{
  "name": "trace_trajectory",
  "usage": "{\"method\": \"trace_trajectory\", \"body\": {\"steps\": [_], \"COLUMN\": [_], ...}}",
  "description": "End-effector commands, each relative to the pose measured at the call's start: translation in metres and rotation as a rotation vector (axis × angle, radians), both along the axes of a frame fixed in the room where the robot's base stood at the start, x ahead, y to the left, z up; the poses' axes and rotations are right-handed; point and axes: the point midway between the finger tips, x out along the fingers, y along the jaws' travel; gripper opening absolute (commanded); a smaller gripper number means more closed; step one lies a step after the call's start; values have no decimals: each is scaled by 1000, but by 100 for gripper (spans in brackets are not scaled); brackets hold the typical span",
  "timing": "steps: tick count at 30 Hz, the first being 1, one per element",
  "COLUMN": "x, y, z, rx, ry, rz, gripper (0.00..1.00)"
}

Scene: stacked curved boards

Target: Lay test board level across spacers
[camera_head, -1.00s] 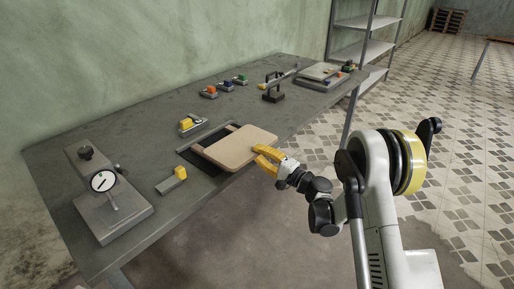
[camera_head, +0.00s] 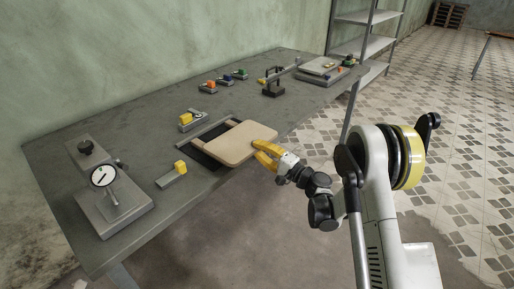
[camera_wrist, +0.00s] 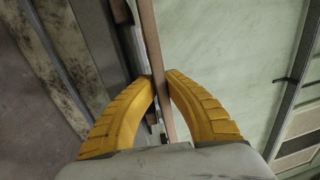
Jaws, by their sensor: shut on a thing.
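In the wrist view the yellow fingers (camera_wrist: 159,82) pinch the board's narrow brown edge (camera_wrist: 148,35) from both sides.
A dial gauge stand (camera_head: 110,200) is at the table's near left end. Small blocks with yellow tops (camera_head: 180,167) lie beside the dark area. Coloured pieces (camera_head: 225,78), a black clamp-like fixture (camera_head: 273,88) and a grey stacked plate (camera_head: 322,70) sit farther back.

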Motion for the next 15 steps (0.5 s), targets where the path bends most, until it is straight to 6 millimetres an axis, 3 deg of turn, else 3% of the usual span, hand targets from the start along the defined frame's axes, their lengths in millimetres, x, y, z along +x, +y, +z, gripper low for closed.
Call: {"method": "trace_trajectory", "body": {"steps": [15], "x": [0], "y": [0], "z": [-7], "rx": [0], "ry": [0], "rz": [0], "gripper": [0]}}
